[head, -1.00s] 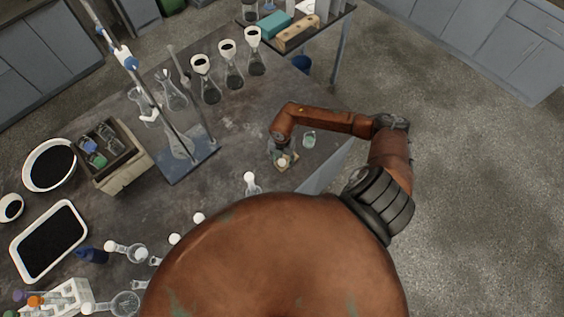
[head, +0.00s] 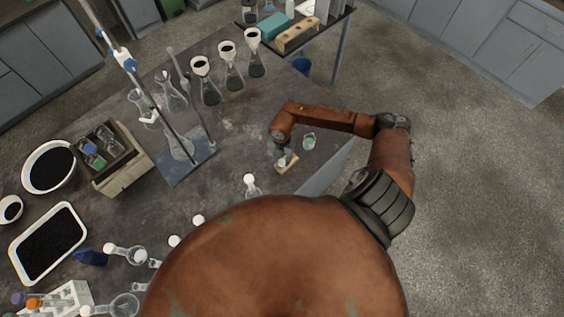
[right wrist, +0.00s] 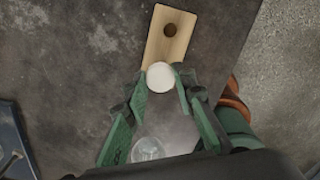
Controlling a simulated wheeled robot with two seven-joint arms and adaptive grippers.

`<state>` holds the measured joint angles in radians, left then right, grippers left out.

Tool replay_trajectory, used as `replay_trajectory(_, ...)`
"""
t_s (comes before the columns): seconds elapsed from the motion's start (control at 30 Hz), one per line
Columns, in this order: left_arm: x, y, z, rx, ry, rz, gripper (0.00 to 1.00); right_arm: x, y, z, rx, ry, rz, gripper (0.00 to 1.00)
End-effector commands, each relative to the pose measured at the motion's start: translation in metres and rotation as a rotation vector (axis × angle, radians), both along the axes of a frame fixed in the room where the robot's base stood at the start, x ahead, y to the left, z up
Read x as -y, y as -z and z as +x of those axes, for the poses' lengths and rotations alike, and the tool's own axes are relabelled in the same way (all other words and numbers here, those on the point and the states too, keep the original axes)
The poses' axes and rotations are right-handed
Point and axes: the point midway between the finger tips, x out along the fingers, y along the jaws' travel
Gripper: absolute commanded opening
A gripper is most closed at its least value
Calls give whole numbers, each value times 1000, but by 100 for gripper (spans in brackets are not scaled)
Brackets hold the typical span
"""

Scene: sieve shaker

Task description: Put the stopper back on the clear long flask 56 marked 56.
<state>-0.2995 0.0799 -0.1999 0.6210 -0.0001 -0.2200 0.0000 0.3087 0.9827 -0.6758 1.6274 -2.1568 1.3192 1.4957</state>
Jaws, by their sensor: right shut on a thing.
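My right gripper (head: 280,154) is over the right part of the dark table. In the right wrist view its green fingers (right wrist: 160,88) are shut on a round white stopper (right wrist: 160,76). The stopper is in front of a small wooden block (right wrist: 168,40) with a dark hole; the block also shows in the head view (head: 290,165). A clear glass vessel with a greenish tint (head: 309,141) stands just right of the gripper, with no white stopper seen on it. A round clear glass shape (right wrist: 148,149) shows low between the fingers. No number 56 is legible. My left gripper is out of view.
A white-stoppered flask (head: 250,184) stands left of the block. Three flasks with dark-filled funnels (head: 206,85) stand at the back. A blue-based stand (head: 186,165) is to the left. The table's right edge is close to the gripper.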

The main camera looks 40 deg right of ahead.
Motion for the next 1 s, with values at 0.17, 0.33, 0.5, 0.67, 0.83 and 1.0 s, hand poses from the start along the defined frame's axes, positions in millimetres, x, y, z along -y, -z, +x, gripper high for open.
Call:
replay_trajectory(0.17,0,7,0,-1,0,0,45,1,-35,1,4,-3,-2,12)
replay_trajectory(0.33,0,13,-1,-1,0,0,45,0,-66,1,3,-2,-1,12)
replay_trajectory(0.5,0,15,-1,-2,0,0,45,0,-82,0,1,0,0,12)
replay_trajectory(0.67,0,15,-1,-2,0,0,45,-1,-86,0,-1,0,1,12)
replay_trajectory(0.83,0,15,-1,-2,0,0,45,0,-85,0,1,0,1,12)
replay_trajectory(1.0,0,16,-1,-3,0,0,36,-2,-85,1,0,-21,1,12)
